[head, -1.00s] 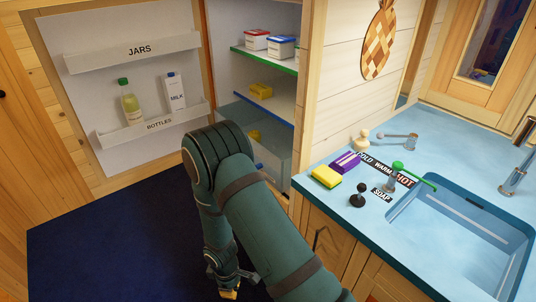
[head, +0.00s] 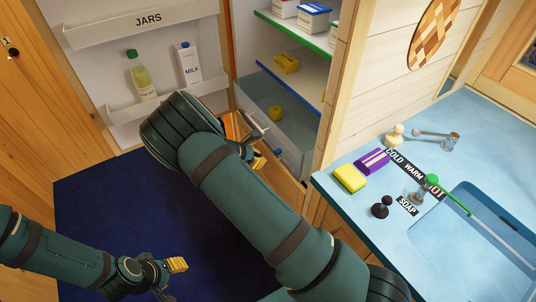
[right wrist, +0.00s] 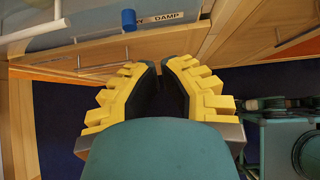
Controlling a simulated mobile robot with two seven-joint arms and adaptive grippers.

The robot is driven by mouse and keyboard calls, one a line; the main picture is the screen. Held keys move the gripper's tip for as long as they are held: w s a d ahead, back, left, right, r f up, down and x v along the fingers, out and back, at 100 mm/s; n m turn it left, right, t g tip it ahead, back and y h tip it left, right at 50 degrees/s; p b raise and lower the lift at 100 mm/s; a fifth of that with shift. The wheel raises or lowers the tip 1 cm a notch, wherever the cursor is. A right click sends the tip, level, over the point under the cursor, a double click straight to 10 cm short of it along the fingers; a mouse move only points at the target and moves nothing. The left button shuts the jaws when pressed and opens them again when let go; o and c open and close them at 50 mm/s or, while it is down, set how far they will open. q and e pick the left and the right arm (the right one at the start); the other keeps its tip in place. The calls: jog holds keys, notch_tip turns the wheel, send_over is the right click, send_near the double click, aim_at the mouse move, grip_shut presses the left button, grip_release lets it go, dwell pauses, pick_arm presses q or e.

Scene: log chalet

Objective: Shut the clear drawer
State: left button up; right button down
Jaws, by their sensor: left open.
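The clear drawer (head: 300,137) is see-through and sits low in the open cabinet, under the blue-edged shelf. It stands pulled out past the shelf edge. A yellow fruit (head: 276,112) shows inside it, and a blue knob (head: 281,153) is on its front. The knob also shows in the right wrist view (right wrist: 128,20), ahead of the fingers and a little left. My right gripper (head: 258,158) is just left of the knob, apparently apart from it; its fingertips are close together with nothing seen between them. My left gripper (head: 171,280) is open and empty over the dark blue floor.
The open cabinet door (head: 150,60) with a bottle (head: 141,78) and milk carton (head: 188,65) stands at left. The blue counter (head: 345,205) with sponge, soap and sink is at right. The dark rug (head: 110,200) is clear.

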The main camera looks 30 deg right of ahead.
aim_at(288, 159)
jog(key=x, duration=0.3)
jog(key=d+r+x, duration=0.1)
jog(key=x, duration=0.7)
jog(key=shift+d+r, duration=0.15)
jog(key=shift+r, duration=0.1)
jog(key=shift+d, duration=0.5)
jog(key=d+b, duration=0.1)
jog(key=d, duration=0.8)
jog(key=w+d+b, duration=0.1)
jog(key=d, duration=0.3)
jog(key=shift+d+b, duration=0.3)
jog(key=shift+b, duration=0.05)
jog(key=shift+d+r, duration=0.1)
jog(key=shift+d, duration=0.6)
jog(key=shift+w, duration=0.1)
